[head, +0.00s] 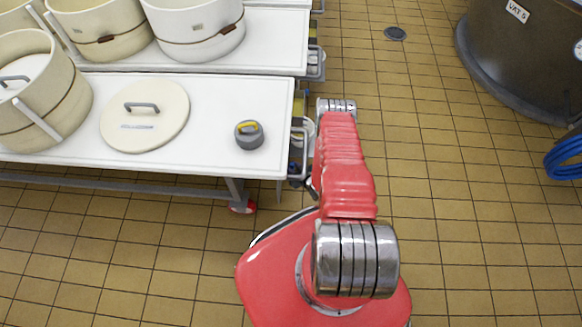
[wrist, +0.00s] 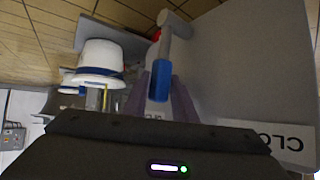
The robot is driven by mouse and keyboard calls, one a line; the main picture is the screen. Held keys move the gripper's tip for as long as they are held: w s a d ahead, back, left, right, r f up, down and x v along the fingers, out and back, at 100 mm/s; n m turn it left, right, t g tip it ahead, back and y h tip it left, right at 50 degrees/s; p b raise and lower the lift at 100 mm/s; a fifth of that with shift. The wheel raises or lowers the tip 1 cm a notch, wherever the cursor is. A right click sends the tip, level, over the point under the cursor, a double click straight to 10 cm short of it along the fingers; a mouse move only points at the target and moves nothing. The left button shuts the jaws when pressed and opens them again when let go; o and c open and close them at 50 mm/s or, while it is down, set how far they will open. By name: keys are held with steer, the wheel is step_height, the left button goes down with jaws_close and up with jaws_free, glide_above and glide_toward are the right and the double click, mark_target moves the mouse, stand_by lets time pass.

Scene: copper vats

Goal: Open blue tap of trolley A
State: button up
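A tap with a blue lever (wrist: 160,82) and a grey stem shows in the wrist view, beside a large grey panel. My gripper (wrist: 160,88) has one finger on each side of the blue lever, with a narrow gap seeming to show on both sides, so it looks open. In the head view my gripper is hidden behind my red arm, at the right end of the white-topped trolleys (head: 215,92). No letter A can be read on them. A sign (wrist: 285,142) on the panel reads "CLO", upside down and cut off.
A white container with a blue band (wrist: 100,62) stands close to the left of my fingers. Cream vats (head: 100,30), a round lid (head: 145,115) and a grey weight (head: 249,135) sit on the trolley tops. Tiled floor (head: 440,190) is clear to the right, before vat 5 (head: 525,50).

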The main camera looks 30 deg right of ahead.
steer(key=shift+s+r, duration=0.25)
steer(key=shift+s, duration=0.15)
steer(key=s, duration=1.2)
steer(key=shift+d, duration=0.25)
steer(key=shift+s, duration=0.1)
steer(key=shift+c, duration=0.4)
